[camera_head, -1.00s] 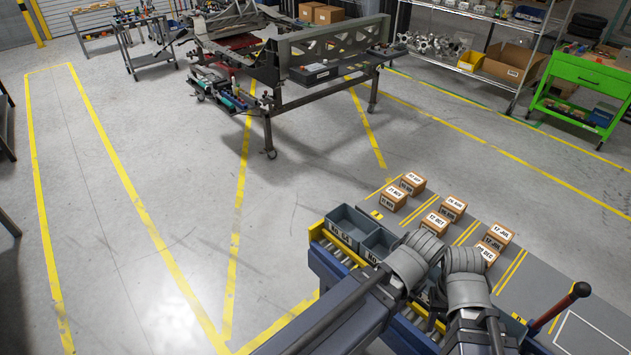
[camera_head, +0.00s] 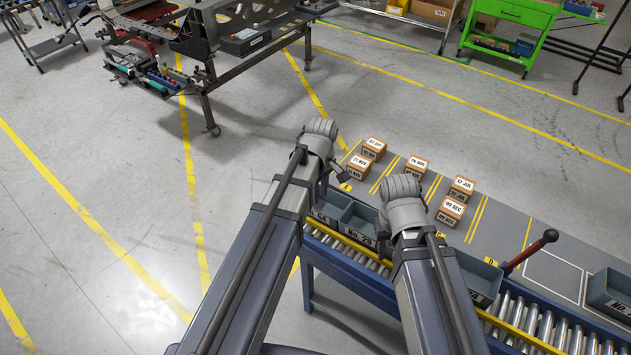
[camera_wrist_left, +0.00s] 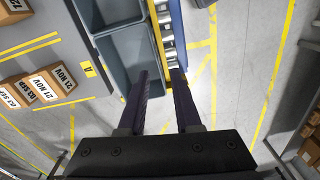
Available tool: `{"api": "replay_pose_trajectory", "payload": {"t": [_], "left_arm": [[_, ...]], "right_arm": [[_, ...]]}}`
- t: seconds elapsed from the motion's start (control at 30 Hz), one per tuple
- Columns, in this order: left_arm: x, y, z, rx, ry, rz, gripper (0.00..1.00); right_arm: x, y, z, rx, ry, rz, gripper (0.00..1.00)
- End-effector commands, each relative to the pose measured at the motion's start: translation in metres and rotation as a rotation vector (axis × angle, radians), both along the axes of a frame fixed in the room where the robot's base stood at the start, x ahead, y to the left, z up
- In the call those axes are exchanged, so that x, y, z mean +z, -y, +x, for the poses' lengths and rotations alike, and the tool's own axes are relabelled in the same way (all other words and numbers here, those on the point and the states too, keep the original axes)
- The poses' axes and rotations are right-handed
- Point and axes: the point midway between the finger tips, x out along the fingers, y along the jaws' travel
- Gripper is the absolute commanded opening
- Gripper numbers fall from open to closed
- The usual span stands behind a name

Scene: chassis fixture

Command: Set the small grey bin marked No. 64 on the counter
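The small grey bin No. 64 (camera_head: 330,203) stands at the left end of the roller conveyor, its label partly covered by my left arm. It also shows in the left wrist view (camera_wrist_left: 130,55), empty. My left gripper (camera_wrist_left: 160,90) is open and empty; one finger overlaps the bin's side and the other the conveyor rail. Contact cannot be told. The grey counter (camera_head: 500,225) runs behind the conveyor.
Several small dated cartons (camera_head: 452,209) stand on the counter's left half. A red lever with a black knob (camera_head: 531,249) rises by the conveyor. Another grey bin (camera_head: 608,292) is at the right. The counter has clear room around a white outline (camera_head: 553,276).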

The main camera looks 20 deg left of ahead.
Motion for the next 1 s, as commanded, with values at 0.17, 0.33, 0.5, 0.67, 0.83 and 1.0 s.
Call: {"api": "replay_pose_trajectory", "payload": {"t": [0.17, 0.33, 0.5, 0.67, 0.83, 1.0], "left_arm": [[0.005, -0.013, 0.012, 0.142, 0.005, -0.008, 0.33], [0.004, -0.013, 0.012, 0.154, 0.006, -0.009, 0.33], [-0.004, -0.013, 0.012, 0.152, 0.006, -0.008, 0.33], [-0.019, -0.013, 0.012, 0.151, 0.006, -0.008, 0.33], [-0.041, -0.013, 0.012, 0.151, 0.006, -0.008, 0.33], [-0.066, -0.013, 0.012, 0.15, 0.006, -0.008, 0.33]], "right_arm": [[0.005, 0.0, 0.0, 0.0, 0.0, 0.0, 0.39], [0.004, 0.0, 0.0, 0.0, 0.0, 0.0, 0.39], [-0.004, 0.0, 0.0, 0.001, 0.0, 0.0, 0.39], [-0.019, 0.0, 0.0, 0.002, 0.0, 0.0, 0.39], [-0.041, 0.0, 0.0, 0.003, 0.0, -0.001, 0.39], [-0.066, 0.0, 0.0, 0.002, 0.0, -0.001, 0.39]]}}
